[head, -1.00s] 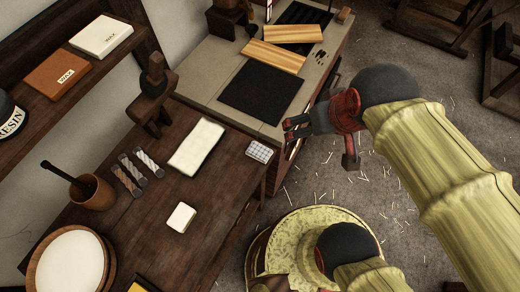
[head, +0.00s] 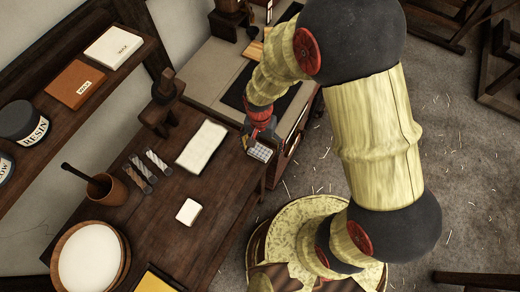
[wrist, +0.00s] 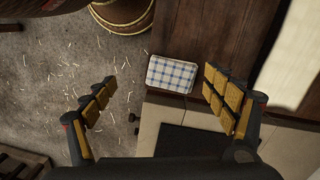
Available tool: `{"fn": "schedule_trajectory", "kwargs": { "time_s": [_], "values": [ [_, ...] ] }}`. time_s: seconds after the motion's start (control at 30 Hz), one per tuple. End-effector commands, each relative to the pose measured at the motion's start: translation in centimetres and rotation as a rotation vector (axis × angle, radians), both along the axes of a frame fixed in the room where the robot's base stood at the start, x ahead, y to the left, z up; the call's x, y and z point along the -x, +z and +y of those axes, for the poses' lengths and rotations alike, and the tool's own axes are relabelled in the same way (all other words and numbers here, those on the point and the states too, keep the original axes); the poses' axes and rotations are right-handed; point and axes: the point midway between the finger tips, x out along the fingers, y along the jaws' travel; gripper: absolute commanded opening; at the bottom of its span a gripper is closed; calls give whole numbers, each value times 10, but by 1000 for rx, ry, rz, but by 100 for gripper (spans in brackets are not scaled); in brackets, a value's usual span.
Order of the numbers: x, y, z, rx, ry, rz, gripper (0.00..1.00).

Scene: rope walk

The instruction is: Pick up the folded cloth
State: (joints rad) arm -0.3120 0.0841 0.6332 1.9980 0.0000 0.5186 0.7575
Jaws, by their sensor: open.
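The folded cloth (head: 261,152), white with a blue check, lies at the right edge of the dark wooden table (head: 222,195). In the wrist view the cloth (wrist: 172,74) is a small flat pad with rounded corners, lying at the table's corner. My gripper (head: 258,134) is over the back part of the cloth in the head view and hides some of it. In the wrist view my gripper (wrist: 163,97) is open and empty. The cloth shows beyond the gap between its fingers, nearer the right finger. I see no contact.
A flat white sheet or pad (head: 201,145) and a small white block (head: 187,211) lie on the table. Short rope pieces (head: 147,168), a brown cup (head: 107,189) and a round wooden vessel (head: 90,258) stand further left. A grey bench (head: 205,75) adjoins behind.

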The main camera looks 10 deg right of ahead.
Motion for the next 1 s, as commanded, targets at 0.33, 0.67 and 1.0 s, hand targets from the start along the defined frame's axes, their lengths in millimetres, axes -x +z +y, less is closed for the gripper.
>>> {"fn": "schedule_trajectory", "kwargs": {
  "time_s": [0.33, 0.67, 1.0],
  "values": [
    [-30, -1, 9, -17, -240, -91, 86],
    [-27, -33, 7, -16, -242, -88, 86],
    [-26, -73, 3, -17, -241, -90, 86]
  ]
}}
